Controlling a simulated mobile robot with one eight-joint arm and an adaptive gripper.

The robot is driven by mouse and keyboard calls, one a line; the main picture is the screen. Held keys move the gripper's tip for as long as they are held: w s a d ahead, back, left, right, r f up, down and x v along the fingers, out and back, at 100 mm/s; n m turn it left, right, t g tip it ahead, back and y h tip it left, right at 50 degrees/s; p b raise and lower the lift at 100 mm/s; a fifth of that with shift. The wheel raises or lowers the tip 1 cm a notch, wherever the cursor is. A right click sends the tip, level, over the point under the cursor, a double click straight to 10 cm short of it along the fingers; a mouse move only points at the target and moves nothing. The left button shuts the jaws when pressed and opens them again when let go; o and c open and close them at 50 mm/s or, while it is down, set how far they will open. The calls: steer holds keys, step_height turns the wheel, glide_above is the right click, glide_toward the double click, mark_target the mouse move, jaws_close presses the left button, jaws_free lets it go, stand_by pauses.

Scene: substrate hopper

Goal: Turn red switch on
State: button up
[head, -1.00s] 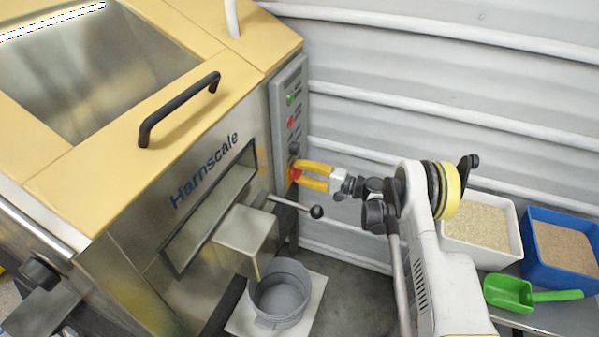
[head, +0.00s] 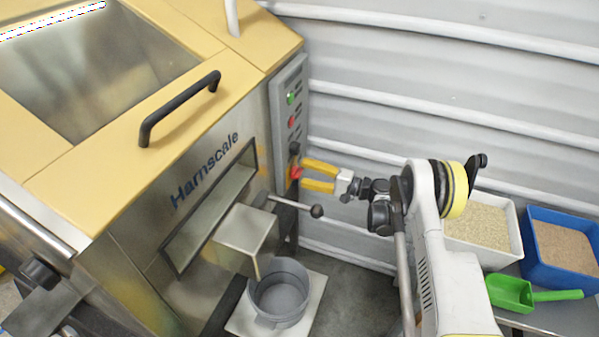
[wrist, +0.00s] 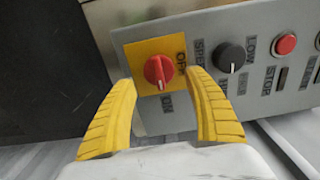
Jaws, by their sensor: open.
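The red switch (head: 296,173) is a rotary knob at the bottom of the grey control panel. In the wrist view the red switch (wrist: 158,72) sits on a yellow square plate with OFF and ON labels. Its pale mark runs roughly up and down in that picture, with the lower end toward ON. My gripper (head: 304,173) has yellow fingers, spread open and empty. It stands just to the right of the switch, facing it. In the wrist view the fingertips lie on either side of the knob, with no visible contact.
The control panel (head: 287,135) also bears a black knob (wrist: 229,58), a red button (wrist: 285,44) and a green button. A black-ended lever (head: 316,211) sticks out below my gripper. The corrugated wall (head: 420,110) is behind. White and blue bins stand at right.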

steer(key=v, duration=1)
steer(key=shift+r, duration=0.2)
